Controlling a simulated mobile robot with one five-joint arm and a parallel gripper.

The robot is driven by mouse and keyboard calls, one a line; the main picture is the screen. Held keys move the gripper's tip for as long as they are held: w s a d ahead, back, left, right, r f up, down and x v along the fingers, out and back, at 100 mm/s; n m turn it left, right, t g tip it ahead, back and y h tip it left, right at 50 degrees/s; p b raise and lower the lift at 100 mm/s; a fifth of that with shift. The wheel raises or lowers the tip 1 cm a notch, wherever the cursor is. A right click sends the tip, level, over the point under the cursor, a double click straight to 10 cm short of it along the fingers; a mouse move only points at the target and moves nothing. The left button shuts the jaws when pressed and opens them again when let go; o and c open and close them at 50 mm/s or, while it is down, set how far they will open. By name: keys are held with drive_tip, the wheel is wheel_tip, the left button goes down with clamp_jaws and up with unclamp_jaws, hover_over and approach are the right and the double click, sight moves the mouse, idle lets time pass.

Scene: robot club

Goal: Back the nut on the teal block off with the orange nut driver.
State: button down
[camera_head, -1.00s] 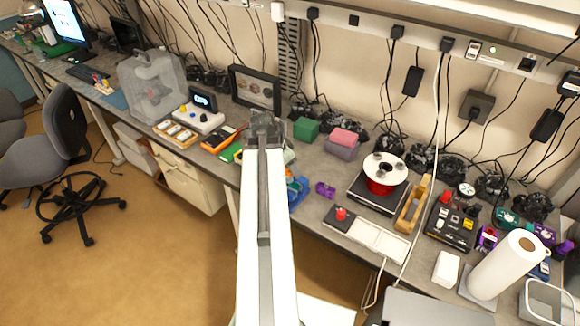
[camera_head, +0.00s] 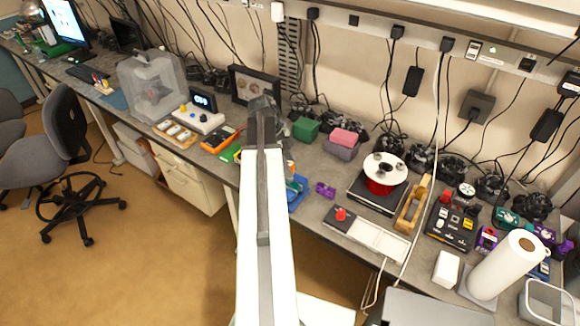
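My arm reaches away from me over the bench, and my gripper (camera_head: 263,104) is at its far end, in front of the dark picture frame. The gripper is small and seen from behind, so its fingers and anything between them cannot be made out. A small orange piece (camera_head: 291,167) shows just right of my arm; I cannot tell whether it is the nut driver. A blue item (camera_head: 297,190) lies below it. I cannot pick out the teal block with its nut for sure; my arm covers part of the bench. A teal item (camera_head: 508,218) lies far right.
A green block (camera_head: 306,128) and a pink block on a mauve one (camera_head: 343,143) stand right of my gripper. A white-topped red spool (camera_head: 383,172), a paper roll (camera_head: 507,264) and a control box (camera_head: 452,227) are farther right. A clear-covered printer (camera_head: 152,85) stands left.

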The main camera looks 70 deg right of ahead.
drive_tip(key=n, duration=0.1)
drive_tip(key=n+h, duration=0.1)
drive_tip(key=shift+a+n, duration=0.25)
drive_tip(key=shift+n, duration=0.05)
drive_tip(key=shift+s+n+h, duration=0.1)
drive_tip(key=shift+n+h, duration=0.3)
drive_tip(key=shift+n, duration=0.7)
drive_tip(key=n+t+h, duration=0.1)
drive_tip(key=n, duration=0.5)
drive_tip(key=n+t+h, duration=0.1)
drive_tip(key=shift+d+n+t, duration=0.2)
drive_tip(key=shift+n+t, duration=0.1)
drive_tip(key=shift+n, duration=0.1)
drive_tip(key=c, duration=1)
unclamp_jaws()
